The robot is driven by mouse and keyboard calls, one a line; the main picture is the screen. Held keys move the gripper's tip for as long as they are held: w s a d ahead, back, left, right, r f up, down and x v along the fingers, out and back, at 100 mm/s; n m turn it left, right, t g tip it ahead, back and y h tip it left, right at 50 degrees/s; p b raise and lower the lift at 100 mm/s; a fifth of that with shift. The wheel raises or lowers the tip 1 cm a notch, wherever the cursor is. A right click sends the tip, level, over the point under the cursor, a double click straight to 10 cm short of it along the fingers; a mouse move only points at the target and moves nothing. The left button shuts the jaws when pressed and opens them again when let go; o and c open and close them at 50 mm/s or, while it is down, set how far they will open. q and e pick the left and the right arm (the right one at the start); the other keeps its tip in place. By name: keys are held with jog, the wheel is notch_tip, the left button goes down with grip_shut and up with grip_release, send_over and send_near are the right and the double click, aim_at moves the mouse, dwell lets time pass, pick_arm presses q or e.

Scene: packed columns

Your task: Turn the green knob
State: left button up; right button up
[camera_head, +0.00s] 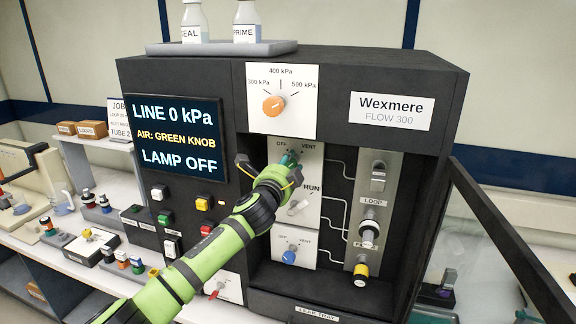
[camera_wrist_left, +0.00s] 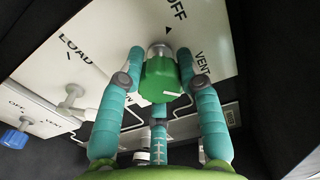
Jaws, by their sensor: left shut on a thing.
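The green knob (camera_wrist_left: 158,82) sits on a white plate (camera_wrist_left: 128,25) marked OFF and VENT. In the wrist view a white line on it points right, toward the VENT side. My left gripper (camera_wrist_left: 160,68) is shut on the knob, with teal fingers on both sides and a third finger below. In the head view my left gripper (camera_head: 289,160) reaches the upper plate and mostly hides the knob. The screen (camera_head: 175,137) reads LINE 0 kPa, AIR: GREEN KNOB, LAMP OFF. My right gripper is in neither view.
An orange dial (camera_head: 273,103) sits above the green knob. A white selector handle (camera_head: 298,207) and a blue knob (camera_head: 289,257) sit below. Clamps and fittings (camera_head: 369,228) line the column at right. A dark open door panel (camera_head: 508,245) stands at far right.

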pick_arm(q)
jog(key=shift+s+d+r, duration=0.1)
jog(key=shift+d+r, duration=0.15)
jog(key=o, duration=1.1)
jog(key=shift+o, duration=0.3)
jog(key=shift+d+f, duration=0.15)
jog(key=shift+s+a+f, duration=0.1)
jog(key=shift+s+a, duration=0.1)
jog(key=shift+a, duration=0.15)
jog(key=v, duration=1.1)
jog(key=shift+s+d, duration=0.2)
jog(key=shift+s, duration=0.1)
